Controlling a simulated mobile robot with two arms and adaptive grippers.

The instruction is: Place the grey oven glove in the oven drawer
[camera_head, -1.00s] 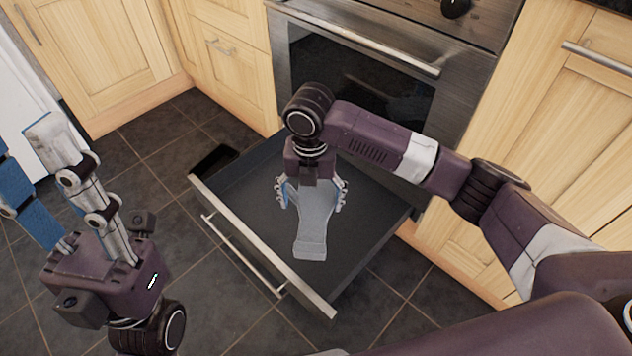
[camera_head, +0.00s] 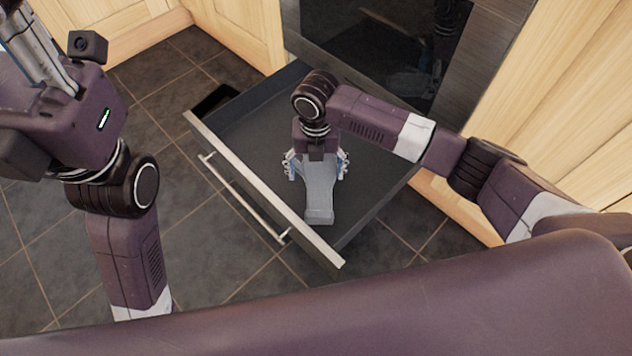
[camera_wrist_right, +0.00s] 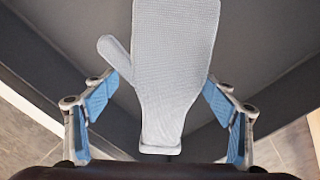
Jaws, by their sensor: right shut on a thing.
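The grey oven glove (camera_head: 319,196) hangs in my right gripper (camera_head: 317,165), over the inside of the open oven drawer (camera_head: 377,196). In the right wrist view the glove (camera_wrist_right: 176,65) lies between the blue-padded fingers of the right gripper (camera_wrist_right: 160,92), its thumb to the left. The right gripper is shut on the glove. I cannot tell whether the glove touches the drawer floor. My left gripper (camera_head: 40,45) is at the top left of the head view, away from the drawer; its fingertips are cut off by the frame edge.
The drawer has a metal front edge with a bar handle (camera_head: 243,198). The oven (camera_head: 400,50) with its dark glass door stands behind it. Wooden cabinets (camera_head: 235,30) flank the oven.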

